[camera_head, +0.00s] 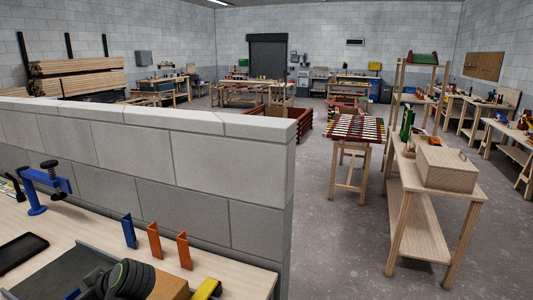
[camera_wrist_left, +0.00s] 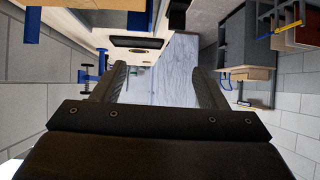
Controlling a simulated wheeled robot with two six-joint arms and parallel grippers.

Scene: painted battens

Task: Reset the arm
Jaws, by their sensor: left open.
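My left gripper (camera_wrist_left: 161,78) shows in the left wrist view, its two dark fingers spread apart. Nothing is held between them; a pale grey surface and part of a bench show beyond. No gripper can be clearly made out in the head view. My right gripper is not in view. The painted battens (camera_head: 355,129), in red, white and dark colours, lie side by side on a small wooden stand in the head view.
A grey block wall (camera_head: 140,150) stands close behind the near bench. The bench carries a blue clamp (camera_head: 45,186), a blue bracket (camera_head: 129,231), orange brackets (camera_head: 154,241) and a black tray (camera_head: 20,251). A wooden shelf unit (camera_head: 435,237) stands right. Grey floor (camera_head: 335,235) is open between.

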